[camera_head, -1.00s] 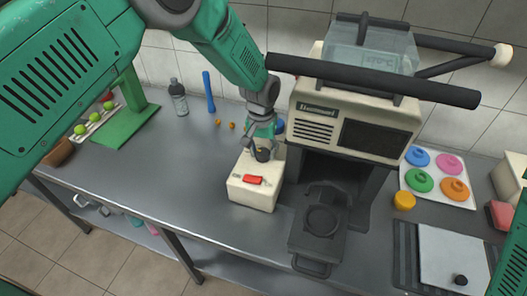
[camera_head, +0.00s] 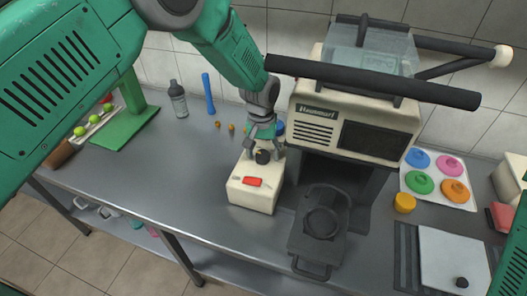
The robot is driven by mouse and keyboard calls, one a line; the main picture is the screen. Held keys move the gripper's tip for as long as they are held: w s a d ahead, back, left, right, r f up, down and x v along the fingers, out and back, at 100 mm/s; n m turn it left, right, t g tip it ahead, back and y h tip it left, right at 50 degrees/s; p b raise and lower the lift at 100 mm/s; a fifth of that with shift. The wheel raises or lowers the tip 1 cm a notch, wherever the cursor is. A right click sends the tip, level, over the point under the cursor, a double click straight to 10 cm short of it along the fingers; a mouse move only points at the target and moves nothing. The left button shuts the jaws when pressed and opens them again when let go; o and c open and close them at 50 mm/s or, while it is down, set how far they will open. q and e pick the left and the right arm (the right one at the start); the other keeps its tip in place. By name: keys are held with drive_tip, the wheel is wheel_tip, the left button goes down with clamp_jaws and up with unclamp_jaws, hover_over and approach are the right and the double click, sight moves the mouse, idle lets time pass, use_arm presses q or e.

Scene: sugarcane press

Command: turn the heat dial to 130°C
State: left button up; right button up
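The heat dial (camera_head: 262,157) is a small dark knob on top of a cream control box (camera_head: 250,195). A red switch (camera_head: 252,182) sits in front of it on the same box. My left gripper (camera_head: 261,150) points down over the dial, its fingers spread on either side of the knob. I cannot tell if the fingers touch it. The dial's markings are too small to read. My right gripper is not in view; only a green part of my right arm shows at the right edge.
The cream press (camera_head: 352,115) with black bars stands right of the box, close to my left gripper. A dark pan-like part (camera_head: 322,222) sits below it. A bottle (camera_head: 178,99) and a blue stick (camera_head: 208,94) stand at the back left. The left counter is mostly clear.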

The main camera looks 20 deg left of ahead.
sight(262, 152)
use_arm(q)
drive_tip(key=shift+r, duration=0.25)
wheel_tip(262, 152, up, 11)
drive_tip(key=shift+a+r, duration=0.15)
drive_tip(key=shift+r, duration=0.05)
idle(0.3)
